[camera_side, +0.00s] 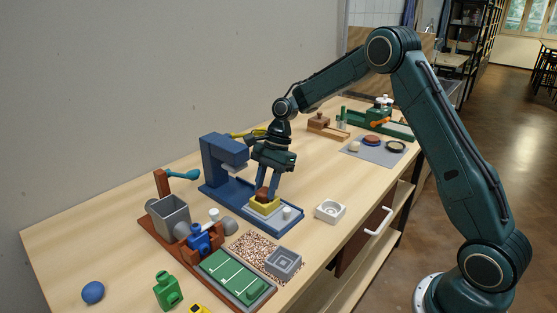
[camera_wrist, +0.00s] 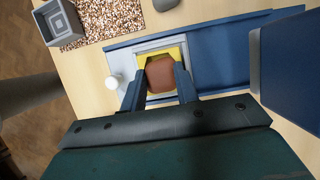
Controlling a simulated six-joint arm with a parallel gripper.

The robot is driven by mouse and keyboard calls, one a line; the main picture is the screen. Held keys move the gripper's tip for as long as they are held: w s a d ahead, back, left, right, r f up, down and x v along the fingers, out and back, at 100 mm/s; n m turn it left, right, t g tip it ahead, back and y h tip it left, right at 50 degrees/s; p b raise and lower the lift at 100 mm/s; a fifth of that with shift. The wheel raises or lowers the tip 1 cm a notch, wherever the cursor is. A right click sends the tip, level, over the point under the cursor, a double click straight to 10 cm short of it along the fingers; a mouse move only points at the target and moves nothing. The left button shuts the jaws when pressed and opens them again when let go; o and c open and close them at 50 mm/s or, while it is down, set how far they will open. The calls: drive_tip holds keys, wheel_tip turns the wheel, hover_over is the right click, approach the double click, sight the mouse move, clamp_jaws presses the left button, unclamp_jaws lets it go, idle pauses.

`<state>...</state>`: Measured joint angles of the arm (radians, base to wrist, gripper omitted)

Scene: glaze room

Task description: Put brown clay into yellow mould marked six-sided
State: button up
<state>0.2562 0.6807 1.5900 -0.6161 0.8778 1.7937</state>
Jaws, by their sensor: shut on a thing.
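A brown lump of clay (camera_wrist: 160,73) sits between the two fingers of my gripper (camera_wrist: 160,86), which is shut on it. The clay also shows in the side view (camera_side: 262,195), at the fingertips. A yellow mould (camera_wrist: 174,52) lies directly under the clay on a light grey plate of the blue press; in the side view the mould (camera_side: 265,208) shows below the fingers. The clay is over the mould's middle and hides its opening, so I cannot tell how deep it sits or read any marking. My gripper points down.
The blue press head (camera_side: 225,150) stands close to the left of my gripper. A small white knob (camera_side: 287,212) is beside the mould. A white block with a round hollow (camera_side: 330,211) and a grey square mould (camera_side: 283,263) stand nearby.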

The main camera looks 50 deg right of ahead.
drive_tip(key=shift+f, duration=0.4)
drive_tip(key=o, duration=1)
drive_tip(key=shift+s+f, duration=0.1)
drive_tip(key=shift+f, duration=0.05)
drive_tip(key=shift+r, duration=0.4)
drive_tip(key=v, duration=1.2)
drive_tip(key=shift+r, duration=0.2)
